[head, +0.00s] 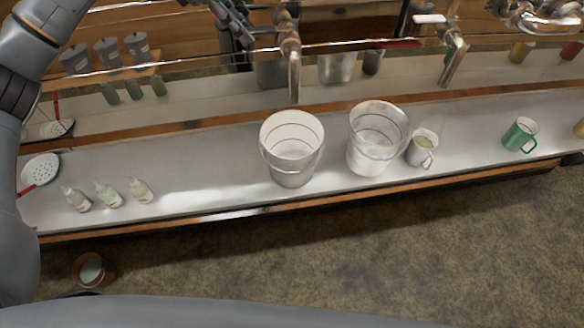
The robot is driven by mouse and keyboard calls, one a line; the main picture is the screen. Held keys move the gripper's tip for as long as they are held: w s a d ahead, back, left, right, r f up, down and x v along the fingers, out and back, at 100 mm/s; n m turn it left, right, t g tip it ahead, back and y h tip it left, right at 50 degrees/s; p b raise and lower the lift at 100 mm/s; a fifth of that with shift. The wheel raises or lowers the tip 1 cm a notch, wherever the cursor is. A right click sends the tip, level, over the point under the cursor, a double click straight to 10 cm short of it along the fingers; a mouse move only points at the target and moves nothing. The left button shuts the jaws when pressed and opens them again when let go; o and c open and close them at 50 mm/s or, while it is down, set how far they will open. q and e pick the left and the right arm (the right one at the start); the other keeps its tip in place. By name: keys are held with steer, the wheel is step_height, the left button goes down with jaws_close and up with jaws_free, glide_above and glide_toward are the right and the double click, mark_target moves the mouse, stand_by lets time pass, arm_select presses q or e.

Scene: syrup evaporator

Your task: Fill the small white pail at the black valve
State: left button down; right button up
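A white pail (291,172) with a wire handle stands upright on the pale counter, below and slightly in front of a metal spout (293,65). Its inside looks pale; I cannot tell whether it holds liquid. No stream shows at the spout. A black valve handle is not clear; the top of this spout is near the upper edge. A second, clear-looking pail (362,158) stands to its right. My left gripper (240,38) appears as a dark, partly cropped shape near the top, left of the spout and apart from the pail; its fingers are unclear. My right gripper is not in view.
Another spout (455,58) has a white handle. The shiny panel behind reflects things. A brown pot (105,270) is on the floor.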

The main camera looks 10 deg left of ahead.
arm_select(q)
steer(key=s+n+b, duration=0.1)
steer(key=s+d+n+t+b, duration=0.1)
steer(key=n+b, duration=0.1)
steer(key=shift+s+y, duration=0.1)
steer(key=shift+y, duration=0.2)
steer(key=s+n+b, duration=0.1)
steer(key=d+n+t+y+b, duration=0.1)
steer(key=b, duration=0.1)
steer(key=shift+s+d+n+t, duration=0.2)
steer(key=shift+s+n+t, duration=0.1)
steer(key=shift+s+n, duration=0.1)
